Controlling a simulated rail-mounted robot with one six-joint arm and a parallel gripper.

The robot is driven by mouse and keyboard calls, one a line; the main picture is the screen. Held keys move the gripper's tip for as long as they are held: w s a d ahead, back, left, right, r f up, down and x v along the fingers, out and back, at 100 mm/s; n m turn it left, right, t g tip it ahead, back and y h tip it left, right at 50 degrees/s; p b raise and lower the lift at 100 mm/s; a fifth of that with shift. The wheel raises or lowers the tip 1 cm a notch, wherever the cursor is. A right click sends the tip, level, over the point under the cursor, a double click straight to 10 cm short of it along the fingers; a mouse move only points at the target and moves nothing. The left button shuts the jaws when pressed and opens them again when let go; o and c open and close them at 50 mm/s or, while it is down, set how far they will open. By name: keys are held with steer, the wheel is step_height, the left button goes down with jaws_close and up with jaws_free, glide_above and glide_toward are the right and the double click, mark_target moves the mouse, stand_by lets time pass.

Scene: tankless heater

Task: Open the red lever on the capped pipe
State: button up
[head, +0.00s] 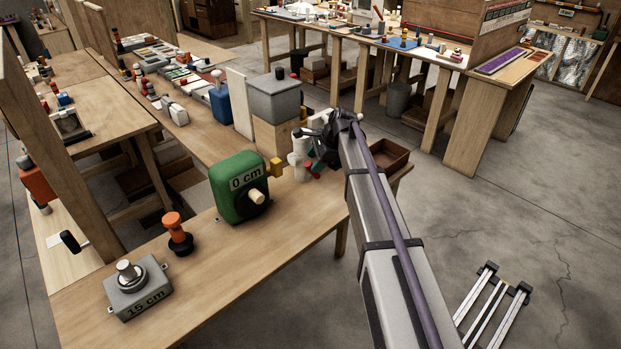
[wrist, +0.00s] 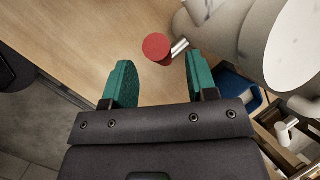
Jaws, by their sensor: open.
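The red lever shows in the wrist view as a round red end (wrist: 156,47) on a short metal stem. The stem joins a large white pipe body (wrist: 240,35) at the upper right. My gripper (wrist: 159,68) is open, with one teal finger on each side of the picture's middle. The red end lies at the gap between the fingertips, closer to the right one; I cannot tell whether they touch. In the head view, white pipe parts (head: 298,150) stand at the table's far end, with red bits (head: 311,168) beside them. My dark wrist partly hides them.
A brown open tray (head: 390,156) lies right of my wrist. Bare wood (wrist: 60,40) lies left of the fingers.

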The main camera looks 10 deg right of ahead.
steer(key=b+x, duration=0.2)
steer(key=x, duration=0.2)
steer(key=shift+f, duration=0.15)
steer(key=shift+c, duration=0.5)
jaws_close()
